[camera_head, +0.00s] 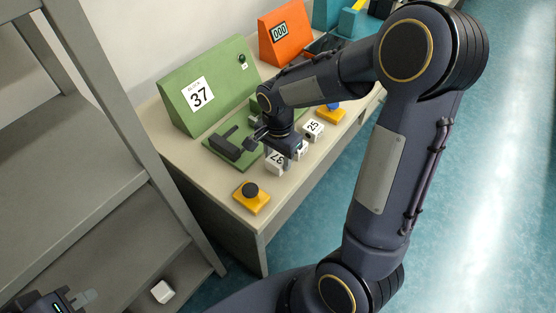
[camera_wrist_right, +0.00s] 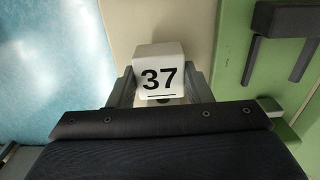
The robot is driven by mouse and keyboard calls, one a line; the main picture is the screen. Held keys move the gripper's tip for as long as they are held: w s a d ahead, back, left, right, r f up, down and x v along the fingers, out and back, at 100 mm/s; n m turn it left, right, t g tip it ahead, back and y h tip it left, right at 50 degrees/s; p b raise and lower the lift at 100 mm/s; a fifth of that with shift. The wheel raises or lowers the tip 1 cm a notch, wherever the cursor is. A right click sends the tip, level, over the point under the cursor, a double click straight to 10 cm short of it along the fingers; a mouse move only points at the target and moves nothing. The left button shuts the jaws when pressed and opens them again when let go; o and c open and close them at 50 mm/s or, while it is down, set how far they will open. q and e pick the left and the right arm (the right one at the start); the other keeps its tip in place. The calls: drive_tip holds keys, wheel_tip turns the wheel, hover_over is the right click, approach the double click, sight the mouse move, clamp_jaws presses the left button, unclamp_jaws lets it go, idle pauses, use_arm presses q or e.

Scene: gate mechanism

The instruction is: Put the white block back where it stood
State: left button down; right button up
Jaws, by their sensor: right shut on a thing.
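A white block marked 37 (camera_wrist_right: 160,78) sits between the two fingers of my right gripper (camera_wrist_right: 160,90), which is shut on it. In the head view this block (camera_head: 275,162) shows below my right gripper (camera_head: 284,153), over the front part of the table, beside the green base. I cannot tell whether it touches the table. Another white block marked 25 (camera_head: 313,129) stands further right. A further white block (camera_head: 301,150), partly hidden by my gripper, is between them. My left gripper (camera_head: 82,299) is at the lower left corner, partly cut off; its jaw opening is unclear.
A green station (camera_head: 208,88) marked 37 has a dark bracket (camera_head: 233,143) on its base. A yellow unit with a black button (camera_head: 251,195) is near the table's front corner. An orange station (camera_head: 286,35) stands behind. Grey shelving at left holds a white block (camera_head: 162,291) low down.

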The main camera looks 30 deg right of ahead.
drive_tip(key=shift+f, duration=0.9)
drive_tip(key=shift+f, duration=0.2)
drive_tip(key=o, duration=1.3)
drive_tip(key=shift+c, duration=0.2)
